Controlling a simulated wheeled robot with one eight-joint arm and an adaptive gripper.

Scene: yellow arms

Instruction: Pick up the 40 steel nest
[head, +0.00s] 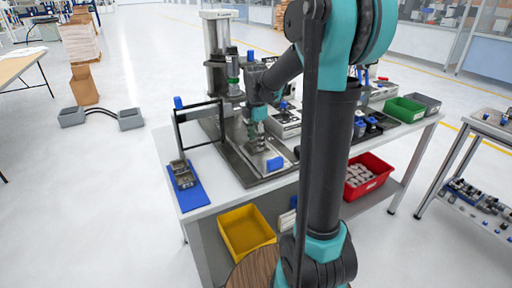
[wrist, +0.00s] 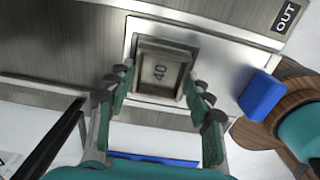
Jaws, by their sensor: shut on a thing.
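The steel nest marked 40 (wrist: 160,72) is a square grey block with a raised rim, seen in the wrist view between the green finger pads of my gripper (wrist: 157,84). My gripper is shut on it. The nest is over a pale square plate (wrist: 205,60) on the steel fixture. I cannot tell whether it is lifted clear of the plate. In the head view my gripper (head: 256,142) points down at the fixture base (head: 233,160), and the nest is largely hidden there by the fingers.
A black frame (head: 178,130) stands at the table's left, near a blue mat (head: 197,197) holding a metal part. A press column (head: 217,70) rises behind. Yellow (head: 247,233) and red (head: 368,176) bins sit lower.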

